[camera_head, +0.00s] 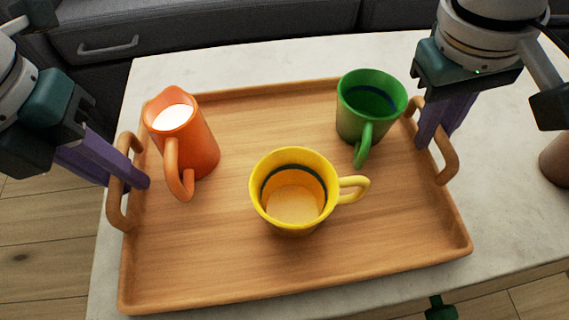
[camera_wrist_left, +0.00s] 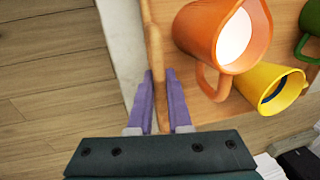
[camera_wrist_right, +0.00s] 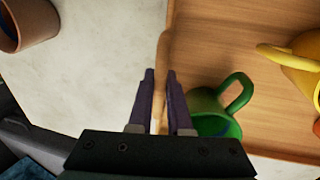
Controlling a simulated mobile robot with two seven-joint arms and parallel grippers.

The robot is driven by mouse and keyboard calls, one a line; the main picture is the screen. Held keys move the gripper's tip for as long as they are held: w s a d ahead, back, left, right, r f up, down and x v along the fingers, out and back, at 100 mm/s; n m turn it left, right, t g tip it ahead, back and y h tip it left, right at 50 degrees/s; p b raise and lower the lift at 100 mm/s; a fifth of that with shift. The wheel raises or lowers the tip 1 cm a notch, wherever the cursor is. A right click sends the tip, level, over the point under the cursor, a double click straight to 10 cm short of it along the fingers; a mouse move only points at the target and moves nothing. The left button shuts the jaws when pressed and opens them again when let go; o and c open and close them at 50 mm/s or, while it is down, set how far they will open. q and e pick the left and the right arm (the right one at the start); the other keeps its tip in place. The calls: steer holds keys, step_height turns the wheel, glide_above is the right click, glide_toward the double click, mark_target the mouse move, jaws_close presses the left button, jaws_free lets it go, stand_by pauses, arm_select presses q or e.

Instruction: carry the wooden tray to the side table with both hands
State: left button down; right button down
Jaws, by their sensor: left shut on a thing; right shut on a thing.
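The wooden tray (camera_head: 230,248) lies over the pale stone-like tabletop; I cannot tell whether it touches it. On it stand an orange jug (camera_head: 198,143) with white contents at the left, a yellow cup (camera_head: 295,215) near the middle and a green cup (camera_head: 362,125) at the back right. My left gripper (camera_head: 135,178) is shut on the tray's left handle, and its purple fingers flank the handle in the left wrist view (camera_wrist_left: 160,100). My right gripper (camera_head: 432,135) is shut on the right handle, also seen between the fingers in the right wrist view (camera_wrist_right: 160,100).
The pale tabletop (camera_head: 220,62) shows behind and beside the tray. A brown pot-like vessel (camera_head: 555,160) stands at the right edge, also in the right wrist view (camera_wrist_right: 30,25). A dark grey cabinet (camera_head: 160,38) with a handle is behind. Wooden floor (camera_head: 45,250) shows at left.

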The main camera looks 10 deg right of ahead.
arm_select(q)
steer(key=shift+r, duration=0.15)
arm_select(e)
steer(key=shift+r, duration=0.1)
